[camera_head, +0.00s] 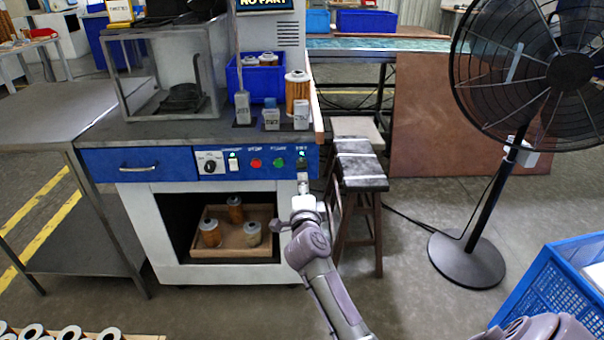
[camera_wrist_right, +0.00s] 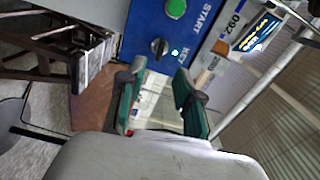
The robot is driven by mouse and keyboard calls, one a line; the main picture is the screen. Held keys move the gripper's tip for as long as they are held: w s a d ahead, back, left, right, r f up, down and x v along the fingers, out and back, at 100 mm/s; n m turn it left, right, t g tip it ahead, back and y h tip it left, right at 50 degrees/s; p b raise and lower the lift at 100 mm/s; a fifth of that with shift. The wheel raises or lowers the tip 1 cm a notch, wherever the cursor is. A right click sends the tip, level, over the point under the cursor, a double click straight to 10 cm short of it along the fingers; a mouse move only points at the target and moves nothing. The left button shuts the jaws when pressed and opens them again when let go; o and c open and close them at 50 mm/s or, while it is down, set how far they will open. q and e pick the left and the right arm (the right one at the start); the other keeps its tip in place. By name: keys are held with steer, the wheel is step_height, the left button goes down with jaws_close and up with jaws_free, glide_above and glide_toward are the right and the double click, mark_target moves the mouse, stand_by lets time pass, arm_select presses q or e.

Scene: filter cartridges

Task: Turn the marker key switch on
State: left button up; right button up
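The key switch (camera_head: 301,163) is at the right end of the blue control panel (camera_head: 140,165) on the workbench front. My right gripper (camera_head: 303,184) is just below and in front of the switch. The right wrist view shows its two green-padded fingers (camera_wrist_right: 160,76) spread apart, with nothing between them and the knob beyond their tips. They appear apart from the knob. My left gripper is not in view.
Beside the switch are a green START button (camera_head: 279,162), a red button (camera_head: 256,163) and another rotary switch (camera_head: 210,163). A stool (camera_head: 362,183) stands close right of the bench. A fan (camera_head: 467,258) and a blue crate (camera_head: 550,275) are further right.

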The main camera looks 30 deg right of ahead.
mark_target(302, 168)
steer(key=b+x, duration=0.2)
steer(key=x, duration=0.5)
steer(key=shift+w, duration=0.15)
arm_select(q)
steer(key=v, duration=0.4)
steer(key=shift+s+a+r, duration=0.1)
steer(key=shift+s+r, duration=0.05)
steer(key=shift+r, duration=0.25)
arm_select(e)
steer(key=shift+w+d, duration=0.3)
steer(key=shift+w, duration=0.15)
jaws_close()
